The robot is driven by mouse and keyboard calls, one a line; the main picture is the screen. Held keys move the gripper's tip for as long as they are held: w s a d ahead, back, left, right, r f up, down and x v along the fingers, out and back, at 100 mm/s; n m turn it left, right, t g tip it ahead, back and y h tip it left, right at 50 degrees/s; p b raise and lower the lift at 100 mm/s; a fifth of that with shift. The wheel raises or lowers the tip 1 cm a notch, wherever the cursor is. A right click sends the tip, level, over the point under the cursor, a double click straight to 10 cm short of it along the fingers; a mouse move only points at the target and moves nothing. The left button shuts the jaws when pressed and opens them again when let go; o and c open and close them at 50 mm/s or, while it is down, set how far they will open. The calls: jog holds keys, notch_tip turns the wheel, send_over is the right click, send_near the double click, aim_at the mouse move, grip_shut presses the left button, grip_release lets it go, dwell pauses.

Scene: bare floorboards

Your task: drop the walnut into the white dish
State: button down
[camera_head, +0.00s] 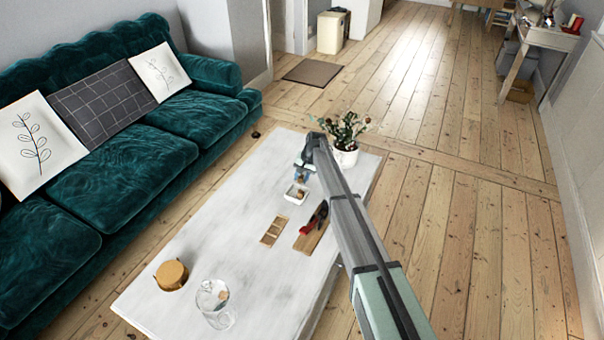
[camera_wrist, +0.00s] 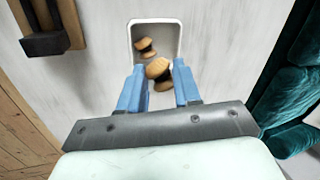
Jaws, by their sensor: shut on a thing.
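The white dish (camera_head: 289,196) is a small square bowl on the white table, and it also shows in the wrist view (camera_wrist: 181,40). A brown, rounded thing (camera_wrist: 144,44) lies inside it. My gripper (camera_wrist: 157,77) has blue fingers and is shut on a tan-brown rounded thing, which I take to be the walnut (camera_wrist: 158,68). In the wrist view the walnut overlaps the near part of the dish; its exact height above it is unclear. In the head view my gripper (camera_head: 302,175) is just behind the dish, and the walnut cannot be made out there.
A potted plant (camera_head: 346,140) stands behind my gripper. A wooden board (camera_head: 306,240) with a red and black tool (camera_head: 317,217), a small wooden tray (camera_head: 273,230), a glass (camera_head: 212,297) and a round wooden-topped thing (camera_head: 171,275) are on the table (camera_head: 215,230). A green sofa (camera_head: 130,160) is on the left.

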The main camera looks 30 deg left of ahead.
jog(key=shift+f, duration=1.4)
jog(key=c, duration=0.7)
grip_release()
jog(key=v, duration=1.3)
jog(key=shift+r, duration=0.4)
